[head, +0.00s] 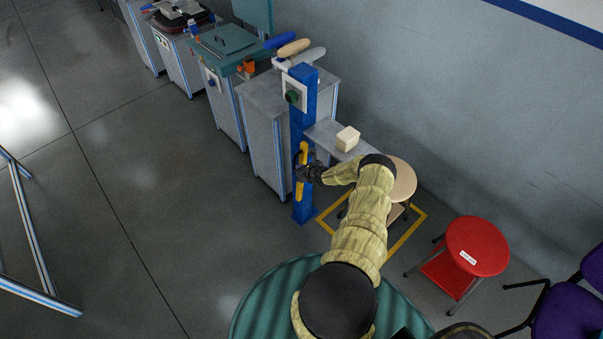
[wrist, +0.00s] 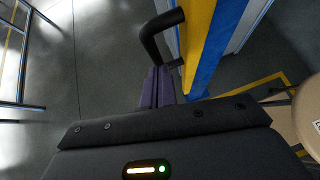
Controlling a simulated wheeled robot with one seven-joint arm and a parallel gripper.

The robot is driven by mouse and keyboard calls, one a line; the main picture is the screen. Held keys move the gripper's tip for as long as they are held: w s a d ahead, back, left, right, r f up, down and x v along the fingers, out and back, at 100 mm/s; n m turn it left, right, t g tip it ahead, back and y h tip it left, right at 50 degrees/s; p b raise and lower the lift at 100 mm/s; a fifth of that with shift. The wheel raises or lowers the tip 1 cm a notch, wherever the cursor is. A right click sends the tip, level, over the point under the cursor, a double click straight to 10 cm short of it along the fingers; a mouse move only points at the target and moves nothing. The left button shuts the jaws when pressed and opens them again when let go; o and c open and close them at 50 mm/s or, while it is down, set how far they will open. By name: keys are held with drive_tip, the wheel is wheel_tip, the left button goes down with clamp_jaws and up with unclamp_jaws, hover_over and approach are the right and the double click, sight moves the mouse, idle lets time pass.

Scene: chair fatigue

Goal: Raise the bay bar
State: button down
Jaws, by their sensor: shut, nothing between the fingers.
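A tall blue post (head: 302,120) stands in front of a grey cabinet. A yellow bar (head: 301,178) sits upright on the lower half of the post; I take it to be the bay bar. In the wrist view the yellow bar (wrist: 199,35) runs beside a blue strip, with a bent black handle (wrist: 150,42) on its left. My gripper (head: 304,173) is at the yellow bar. In the wrist view its purple fingers (wrist: 157,78) are together and empty, just below the black handle. I cannot tell whether they touch the handle or bar.
A grey shelf (head: 327,134) carrying a cream block (head: 348,138) juts right of the post. Below it, a wooden-topped stool (head: 402,180) stands in a yellow floor outline (head: 407,236). A red stool (head: 477,245) is farther right.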

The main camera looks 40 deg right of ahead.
sight(295, 160)
drive_tip(key=w, duration=0.1)
drive_tip(key=r, duration=0.1)
drive_tip(key=w, duration=0.1)
drive_tip(key=shift+w+a+r, duration=0.2)
drive_tip(key=shift+w+r, duration=0.05)
drive_tip(key=shift+w, duration=0.05)
drive_tip(key=shift+r, duration=0.1)
drive_tip(key=shift+r+p, duration=0.1)
drive_tip(key=shift+p, duration=0.2)
drive_tip(key=shift+s+d+r+p, duration=0.1)
drive_tip(key=shift+s+r+p, duration=0.15)
drive_tip(key=shift+p, duration=0.35)
drive_tip(key=s+f+v, duration=0.1)
drive_tip(key=v, duration=1.6)
drive_tip(key=shift+f, duration=0.35)
drive_tip(key=shift+s+d, duration=0.1)
drive_tip(key=shift+d, duration=0.05)
